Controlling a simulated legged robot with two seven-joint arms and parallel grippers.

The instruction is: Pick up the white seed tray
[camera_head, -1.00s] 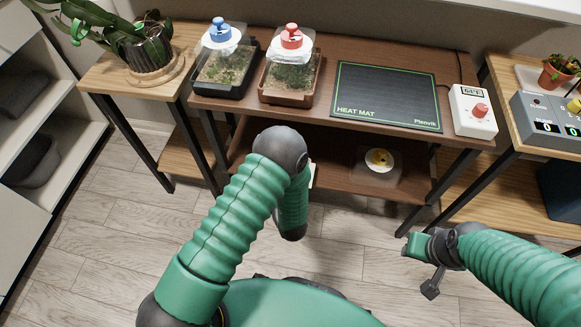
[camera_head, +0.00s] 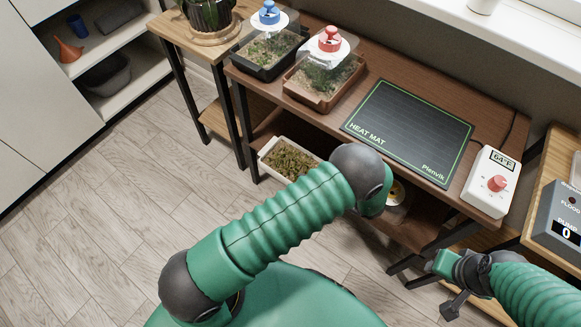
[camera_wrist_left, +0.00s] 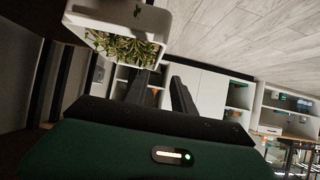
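The white seed tray (camera_head: 264,165) holds green seedlings and sits at the left end of the brown bench's lower shelf in the head view. Its right part is hidden behind my left arm. In the left wrist view the tray (camera_wrist_left: 158,22) shows at the upper left, tilted in the picture, just past the fingertips. My left gripper (camera_wrist_left: 158,80) has its two dark fingers apart, with a clear gap and nothing seen between them. In the head view the left gripper is hidden behind its arm. My right gripper (camera_head: 447,283) is at the lower right, away from the tray; its fingers are unclear.
On the bench top stand a blue-knobbed propagator (camera_head: 268,60), a red-knobbed one (camera_head: 318,88), a heat mat (camera_head: 410,130) and a white controller (camera_head: 490,182). A plant stand (camera_head: 178,32) is at the left. A pump box (camera_head: 562,218) is at the right. The floor at left is clear.

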